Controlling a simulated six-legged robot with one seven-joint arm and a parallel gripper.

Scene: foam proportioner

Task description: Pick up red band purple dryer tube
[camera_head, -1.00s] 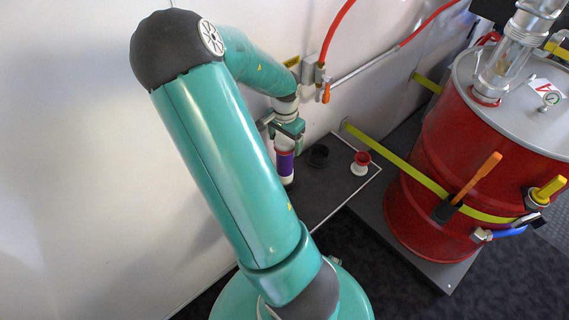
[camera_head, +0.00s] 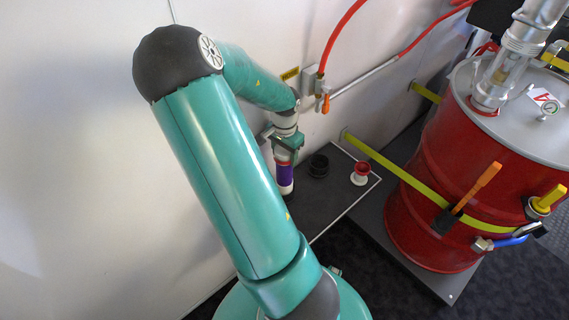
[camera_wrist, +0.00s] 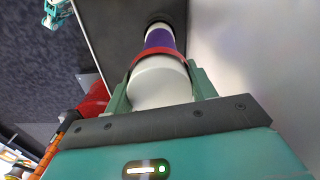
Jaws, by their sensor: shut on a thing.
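The dryer tube (camera_head: 285,180) has a purple body, a red band, and white ends. It hangs nearly upright over the dark shelf (camera_head: 322,205). My gripper (camera_head: 287,153) is shut on its upper white part. In the wrist view, my gripper (camera_wrist: 160,76) has a green finger on each side of the white upper end, with the red band and purple body (camera_wrist: 160,38) beyond. I cannot tell whether the tube's lower end touches the shelf.
A black round holder (camera_head: 318,166) and a small red-and-white piece (camera_head: 360,174) stand on the shelf, right of the tube. The white wall (camera_head: 90,160) is close on the left. A red drum (camera_head: 440,190) with a yellow strap stands at right.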

